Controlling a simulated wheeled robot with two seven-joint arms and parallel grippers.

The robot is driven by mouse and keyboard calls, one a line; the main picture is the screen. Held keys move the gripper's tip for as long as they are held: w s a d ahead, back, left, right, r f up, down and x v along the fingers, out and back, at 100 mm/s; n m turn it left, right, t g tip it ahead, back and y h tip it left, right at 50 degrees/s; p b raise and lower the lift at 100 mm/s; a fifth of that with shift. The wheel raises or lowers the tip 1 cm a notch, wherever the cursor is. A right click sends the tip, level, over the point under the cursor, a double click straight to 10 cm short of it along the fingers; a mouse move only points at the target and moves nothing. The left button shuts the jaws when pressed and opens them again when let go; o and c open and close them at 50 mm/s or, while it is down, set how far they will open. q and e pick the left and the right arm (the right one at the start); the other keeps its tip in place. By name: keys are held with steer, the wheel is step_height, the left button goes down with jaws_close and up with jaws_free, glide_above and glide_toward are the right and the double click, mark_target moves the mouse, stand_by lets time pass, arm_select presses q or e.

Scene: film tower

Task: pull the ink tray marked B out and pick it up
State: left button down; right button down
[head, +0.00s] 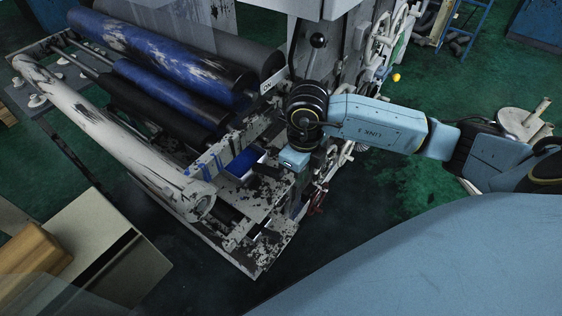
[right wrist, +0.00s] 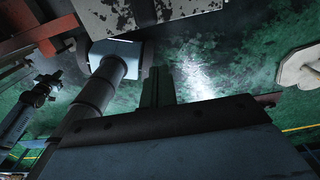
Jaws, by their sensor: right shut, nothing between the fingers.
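A small tray with blue ink (head: 243,161) sits in the front end of the printing machine, below the rollers. I cannot read a letter B on it. My right gripper (head: 269,171) is just to the right of this tray, with its hand pointing left over the machine's worn front edge. I cannot tell whether the fingers touch the tray. In the right wrist view the dark fingers (right wrist: 158,88) are together and empty, and I cannot make out the tray there. My left gripper is out of view.
Large rollers, one blue-stained (head: 170,75) and one pale (head: 115,130), lie left of the tray. The machine's side with handwheels (head: 385,40) stands close behind my right wrist. A pale box (head: 95,245) is at lower left. Green floor (head: 370,185) is open at right.

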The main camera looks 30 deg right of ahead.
mark_target(281, 172)
steer(key=w, duration=0.1)
steer(key=w+a, duration=0.1)
steer(key=w, duration=0.1)
steer(key=w+a, duration=0.1)
steer(key=shift+w, duration=0.35)
steer(key=shift+w+a+p, duration=0.15)
steer(key=shift+w+p, duration=0.15)
steer(key=shift+p, duration=0.1)
steer(key=shift+f, duration=0.55)
steer(key=shift+s+f+b, duration=0.1)
steer(key=shift+f+b, duration=0.2)
